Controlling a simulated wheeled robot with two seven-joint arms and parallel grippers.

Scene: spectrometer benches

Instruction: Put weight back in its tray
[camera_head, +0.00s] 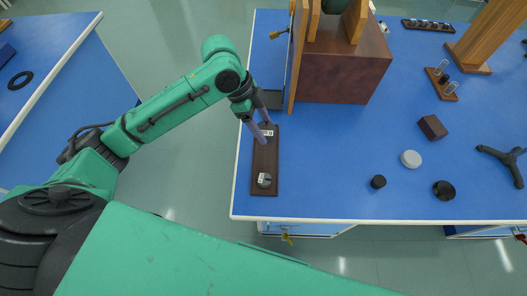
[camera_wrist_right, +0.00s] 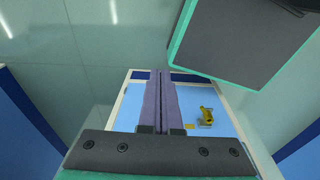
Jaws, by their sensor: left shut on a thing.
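The tray (camera_head: 258,158) is a narrow dark brown board near the left edge of the blue bench. A small grey weight (camera_head: 264,181) with a white label stands at its near end. My left gripper (camera_head: 262,133) reaches down over the tray's far half. Its purple fingers are shut on another weight (camera_head: 268,130) with a white label, mostly hidden by the fingers. I cannot tell if that weight touches the tray. My right gripper (camera_wrist_right: 159,75) shows only in the right wrist view, with its purple fingers together and nothing visible between them.
A brown wooden box (camera_head: 345,78) stands behind and right of the tray. A black cylinder (camera_head: 378,182), a white disc (camera_head: 410,159), a black disc (camera_head: 444,190), a brown block (camera_head: 432,127) and a black tripod base (camera_head: 503,162) stand to the right. Bench is clear just right of the tray.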

